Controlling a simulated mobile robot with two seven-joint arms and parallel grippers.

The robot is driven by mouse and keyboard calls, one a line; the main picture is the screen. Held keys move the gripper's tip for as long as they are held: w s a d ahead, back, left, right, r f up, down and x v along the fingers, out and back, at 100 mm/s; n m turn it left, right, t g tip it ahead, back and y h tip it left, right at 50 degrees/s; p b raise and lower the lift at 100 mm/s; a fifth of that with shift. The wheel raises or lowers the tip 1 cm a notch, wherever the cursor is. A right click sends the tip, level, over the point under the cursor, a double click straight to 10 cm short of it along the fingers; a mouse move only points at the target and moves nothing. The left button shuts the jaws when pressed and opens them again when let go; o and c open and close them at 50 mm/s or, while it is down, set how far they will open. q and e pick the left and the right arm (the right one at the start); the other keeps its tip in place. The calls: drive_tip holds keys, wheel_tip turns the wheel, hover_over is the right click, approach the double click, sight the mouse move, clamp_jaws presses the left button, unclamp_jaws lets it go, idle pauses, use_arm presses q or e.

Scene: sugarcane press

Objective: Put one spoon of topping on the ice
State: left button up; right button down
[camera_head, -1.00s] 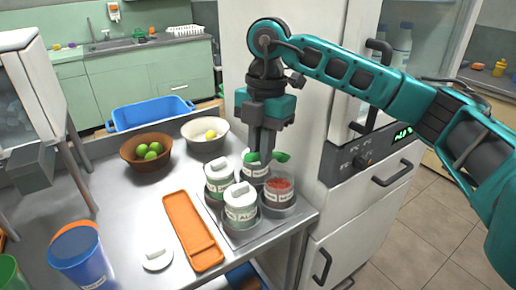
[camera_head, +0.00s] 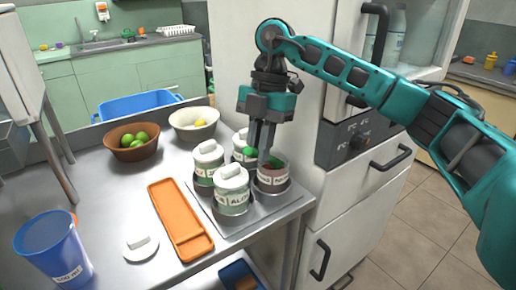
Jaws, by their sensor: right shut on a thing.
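My right gripper (camera_head: 262,148) points down over the jar tray and is shut on a green spoon (camera_head: 275,162), whose green part shows beside the fingers. The spoon is at the mouth of an open jar (camera_head: 273,180) on the right of the tray. Its lower end is hidden, so I cannot tell how deep it reaches. Three more jars share the tray: a front jar (camera_head: 231,190) and a left jar (camera_head: 207,160) with white lids, and a back jar (camera_head: 240,139) partly hidden by the gripper. I cannot identify any ice. My left gripper is out of view.
A loose white lid (camera_head: 140,245) and an orange tray (camera_head: 180,222) lie on the metal table. A blue cup (camera_head: 55,252) stands front left. A brown bowl of green fruit (camera_head: 133,142) and a white bowl (camera_head: 194,124) stand behind. A white cabinet borders the right.

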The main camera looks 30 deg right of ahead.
drive_tip(key=shift+s+a+r+h+p, duration=0.2)
drive_tip(key=shift+r+p, duration=0.15)
drive_tip(key=shift+r, duration=0.25)
drive_tip(key=shift+s+a+r+h+p, duration=0.1)
drive_tip(key=shift+a+r+h+p, duration=0.15)
drive_tip(key=shift+r, duration=0.35)
drive_tip(key=shift+a+r+t+p, duration=0.1)
drive_tip(key=shift+r+t+p, duration=0.2)
drive_tip(key=shift+p, duration=0.05)
drive_tip(key=shift+s+a+r+h+p, duration=0.15)
drive_tip(key=shift+a+r+h+p, duration=0.15)
drive_tip(key=shift+r+p, duration=0.35)
drive_tip(key=shift+s+a+r+t+h, duration=0.15)
drive_tip(key=shift+a+t+h, duration=0.15)
drive_tip(key=shift+h, duration=0.2)
drive_tip(key=shift+s+a+r+t+h, duration=0.15)
drive_tip(key=shift+a+t+h, duration=0.15)
drive_tip(key=shift+h, duration=0.15)
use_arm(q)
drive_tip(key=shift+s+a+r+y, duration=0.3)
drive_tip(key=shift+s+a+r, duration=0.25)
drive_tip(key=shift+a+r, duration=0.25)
use_arm(e)
drive_tip(key=shift+s+a+r+t+h, duration=0.2)
drive_tip(key=shift+s+a+t+h, duration=0.15)
drive_tip(key=shift+a+t+h, duration=0.45)
drive_tip(key=shift+d+g, duration=0.2)
drive_tip(key=shift+g, duration=0.1)
